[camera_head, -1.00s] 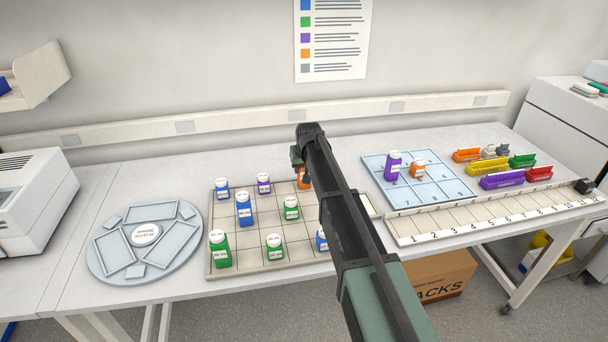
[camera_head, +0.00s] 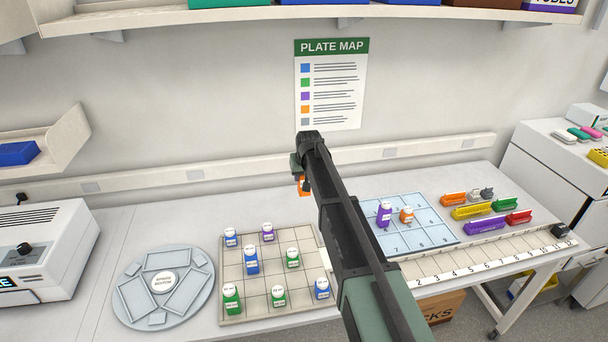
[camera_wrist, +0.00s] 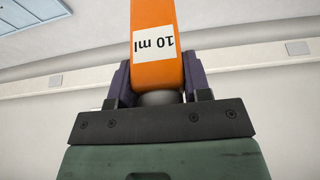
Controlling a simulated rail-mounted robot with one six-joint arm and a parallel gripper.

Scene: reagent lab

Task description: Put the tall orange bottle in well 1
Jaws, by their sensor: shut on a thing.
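The orange bottle (camera_head: 304,187) is held up by my gripper (camera_head: 303,174), above the bench and against the wall in the head view. In the wrist view the bottle (camera_wrist: 153,20) has a "10 ml" label, and my gripper (camera_wrist: 154,82) is shut on it. Its lower part is out of that view. The light-blue plate (camera_head: 440,236) with numbered wells is right of my arm. A purple bottle (camera_head: 384,215) and a short orange bottle (camera_head: 406,215) stand on its middle wells. The number of well 1 cannot be read; the far-left well looks empty.
A beige grid board (camera_head: 240,291) with several blue, green and purple bottles is left of my arm. A numbered strip (camera_head: 480,262) lies in front of the plate, and coloured racks (camera_head: 484,226) stand to its right. A grey round tray (camera_head: 127,297) is at far left.

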